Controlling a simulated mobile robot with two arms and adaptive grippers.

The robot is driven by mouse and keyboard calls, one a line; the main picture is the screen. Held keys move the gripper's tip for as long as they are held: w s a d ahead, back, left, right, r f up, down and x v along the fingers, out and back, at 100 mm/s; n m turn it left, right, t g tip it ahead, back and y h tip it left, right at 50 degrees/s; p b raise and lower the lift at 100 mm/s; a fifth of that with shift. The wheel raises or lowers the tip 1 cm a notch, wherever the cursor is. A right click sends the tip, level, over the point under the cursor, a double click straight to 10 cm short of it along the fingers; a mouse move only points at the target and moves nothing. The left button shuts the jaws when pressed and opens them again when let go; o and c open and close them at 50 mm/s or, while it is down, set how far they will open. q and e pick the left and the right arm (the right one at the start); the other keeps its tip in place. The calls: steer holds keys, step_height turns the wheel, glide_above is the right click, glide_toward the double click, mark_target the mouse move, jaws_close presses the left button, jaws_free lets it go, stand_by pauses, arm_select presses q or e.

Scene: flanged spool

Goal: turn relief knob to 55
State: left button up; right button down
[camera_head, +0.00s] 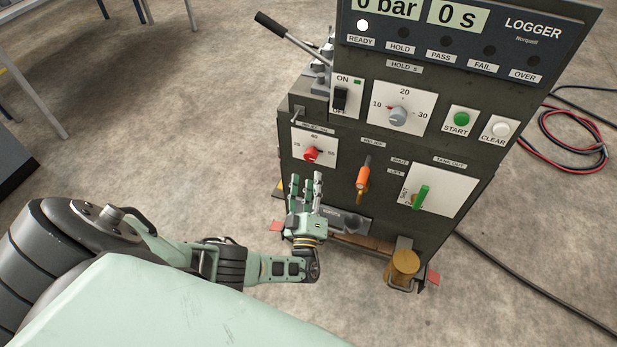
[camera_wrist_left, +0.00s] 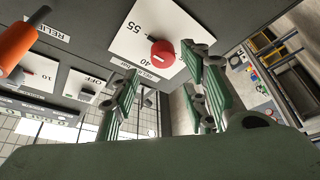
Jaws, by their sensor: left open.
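The red relief knob (camera_head: 311,155) sits on a white dial plate marked 25, 40 and 55 on the dark front panel. Its pointer setting is too small to read in the head view. My left gripper (camera_head: 307,182) is open and empty, just below the knob, fingers pointing up toward the panel. In the left wrist view the red knob (camera_wrist_left: 166,54) shows ahead, between the lines of the two spread fingers (camera_wrist_left: 163,72). The right-hand finger overlaps the plate close to the knob's edge. Contact cannot be told. My right gripper is not in view.
An orange-handled lever (camera_head: 363,178) stands right of the dial, with a green handle (camera_head: 420,197) further right. A grey 10-20-30 knob (camera_head: 398,116) and a black ON/OFF switch (camera_head: 340,98) are above. A brass cylinder (camera_head: 404,266) is low on the right. Floor to the left is open.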

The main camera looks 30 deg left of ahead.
arm_select(q)
steer(key=shift+v, duration=2.05)
steer(key=s+a+f+n+g, duration=0.3)
steer(key=s+f+n+g, duration=0.1)
steer(key=f+n, duration=0.25)
steer(key=s+a+f+n+g, duration=0.2)
steer(key=s+f+n+g, duration=0.25)
steer(key=f, duration=0.35)
steer(key=s+f+n+g+h, duration=0.2)
steer(key=s+f+n+g, duration=0.4)
steer(key=s+f+n, duration=0.7)
steer(key=s+d+f+n+g+h, duration=0.1)
steer(key=s+d+f+n+h, duration=0.1)
steer(key=s+n, duration=0.5)
steer(key=s+d+f+n+g+h, duration=0.1)
steer(key=s+d+f+n+h, duration=0.2)
steer(key=n, duration=1)
steer(key=s+d+f+n+g+h, duration=0.1)
steer(key=s+d+f+n+h, duration=0.2)
steer(key=s+d+n, duration=0.4)
steer(key=s+n, duration=0.3)
steer(key=s, duration=0.1)
steer(key=shift+d+h, duration=0.3)
steer(key=shift+d, duration=0.1)
